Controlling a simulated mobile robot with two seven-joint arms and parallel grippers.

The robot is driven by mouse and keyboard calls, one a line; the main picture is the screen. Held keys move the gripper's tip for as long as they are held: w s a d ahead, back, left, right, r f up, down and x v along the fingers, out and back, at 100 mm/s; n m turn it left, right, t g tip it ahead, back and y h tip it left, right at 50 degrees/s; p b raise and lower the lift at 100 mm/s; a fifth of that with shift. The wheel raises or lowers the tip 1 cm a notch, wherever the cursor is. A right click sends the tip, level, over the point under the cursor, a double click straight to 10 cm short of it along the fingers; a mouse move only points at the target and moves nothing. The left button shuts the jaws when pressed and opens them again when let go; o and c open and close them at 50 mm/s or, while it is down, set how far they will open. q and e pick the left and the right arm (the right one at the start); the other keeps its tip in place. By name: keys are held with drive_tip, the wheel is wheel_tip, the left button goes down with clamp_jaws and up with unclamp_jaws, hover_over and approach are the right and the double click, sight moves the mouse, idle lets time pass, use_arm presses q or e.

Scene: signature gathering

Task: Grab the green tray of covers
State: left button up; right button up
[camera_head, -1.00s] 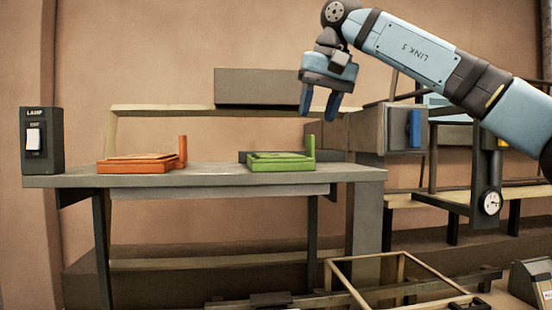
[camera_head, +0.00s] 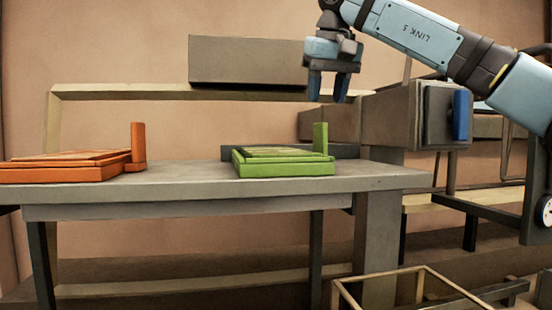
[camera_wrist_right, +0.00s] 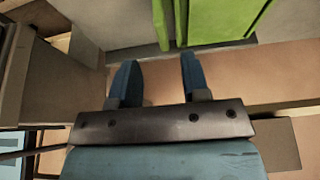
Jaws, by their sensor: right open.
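The green tray of covers (camera_head: 283,168) sits on the grey table (camera_head: 200,182), right of its middle. It has an upright green post (camera_head: 320,138) at its right end and flat green covers stacked in it. My right gripper (camera_head: 328,98) hangs above and slightly right of the post, fingers down, open and empty. In the right wrist view the gripper fingers (camera_wrist_right: 157,75) are apart, with part of the green tray (camera_wrist_right: 205,22) at the top edge, beyond the fingertips. My left gripper is not in view.
An orange tray (camera_head: 65,172) sits at the table's left. A grey box (camera_head: 245,60) is on the wooden rail behind. A grey box with a blue handle (camera_head: 415,115) stands right of the table. A wooden frame (camera_head: 385,278) is low at front right.

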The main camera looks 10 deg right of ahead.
sight(319, 132)
drive_tip(key=x, duration=0.3)
drive_tip(key=shift+w+r, duration=0.1)
drive_tip(key=shift+w, duration=0.15)
drive_tip(key=shift+w+f, duration=0.1)
drive_tip(key=shift+f, duration=0.3)
drive_tip(key=p+x, duration=0.1)
drive_tip(key=x, duration=0.4)
drive_tip(key=shift+a, duration=0.1)
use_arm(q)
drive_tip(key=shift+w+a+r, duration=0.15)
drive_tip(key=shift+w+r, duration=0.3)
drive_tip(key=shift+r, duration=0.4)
use_arm(e)
drive_tip(key=shift+s+r, duration=0.1)
drive_tip(key=shift+s, duration=0.1)
drive_tip(key=shift+a, duration=0.1)
drive_tip(key=shift+c, duration=1.3)
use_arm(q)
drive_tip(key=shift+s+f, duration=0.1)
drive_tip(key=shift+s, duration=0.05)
use_arm(e)
clamp_jaws()
